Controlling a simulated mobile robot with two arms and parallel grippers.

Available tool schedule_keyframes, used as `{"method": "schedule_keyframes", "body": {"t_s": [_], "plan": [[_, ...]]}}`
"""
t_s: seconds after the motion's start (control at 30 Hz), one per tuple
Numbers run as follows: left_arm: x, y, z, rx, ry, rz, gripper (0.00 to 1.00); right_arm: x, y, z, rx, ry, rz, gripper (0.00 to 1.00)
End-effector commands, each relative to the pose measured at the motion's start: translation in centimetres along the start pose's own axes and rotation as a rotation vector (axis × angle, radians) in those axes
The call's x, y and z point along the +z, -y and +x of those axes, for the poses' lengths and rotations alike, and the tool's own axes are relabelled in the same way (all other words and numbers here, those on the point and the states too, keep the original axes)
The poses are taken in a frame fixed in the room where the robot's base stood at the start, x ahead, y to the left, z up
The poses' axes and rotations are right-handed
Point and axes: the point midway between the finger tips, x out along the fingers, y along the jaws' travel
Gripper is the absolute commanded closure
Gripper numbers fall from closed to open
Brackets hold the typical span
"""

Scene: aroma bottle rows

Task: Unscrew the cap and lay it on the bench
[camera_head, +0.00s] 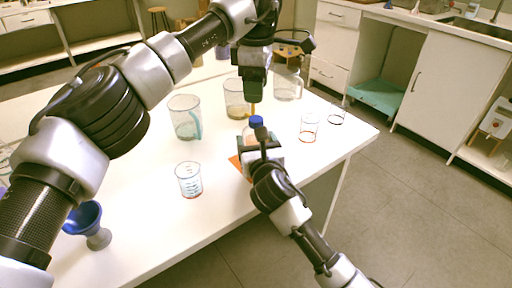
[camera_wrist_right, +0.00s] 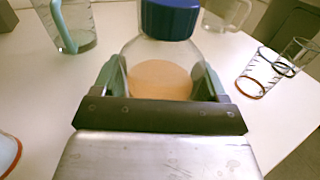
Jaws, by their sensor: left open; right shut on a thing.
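A clear bottle (camera_wrist_right: 160,75) with orange-brown contents stands upright on the bench (camera_head: 130,200), its blue cap (camera_wrist_right: 170,17) on top. The cap also shows in the head view (camera_head: 256,121). My right gripper (camera_wrist_right: 162,85) is shut on the bottle's body, a finger on each side. My left gripper (camera_head: 253,98) is open, pointing down above the blue cap and apart from it. Much of the bottle is hidden behind my right gripper in the head view.
A beaker (camera_head: 189,180) stands left of the bottle. Jugs (camera_head: 184,118) (camera_head: 288,86) stand behind, glasses (camera_head: 309,128) to the right. A blue funnel (camera_head: 84,217) is at front left. Free bench lies between beaker and funnel.

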Motion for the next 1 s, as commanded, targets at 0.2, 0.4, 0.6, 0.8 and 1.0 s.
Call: {"method": "schedule_keyframes", "body": {"t_s": [0.2,0.4,0.6,0.8,1.0], "plan": [[0.01,0.00,-0.03,0.001,-0.001,0.089,0.41,-0.05,0.01,-0.01,0.000,-0.001,0.000,0.93],[0.03,0.01,-0.04,0.001,-0.004,0.409,0.41,-0.07,0.01,-0.02,0.000,-0.001,0.000,0.93],[0.07,0.03,-0.07,0.001,-0.003,0.807,0.41,-0.08,0.01,-0.02,0.000,-0.002,0.000,0.93],[0.04,0.01,-0.02,0.000,-0.002,1.187,0.41,-0.10,0.01,-0.02,0.000,-0.002,0.000,0.93],[0.00,0.02,-0.04,0.000,-0.001,1.455,0.41,-0.10,0.01,-0.02,0.000,-0.002,0.000,0.93]]}}
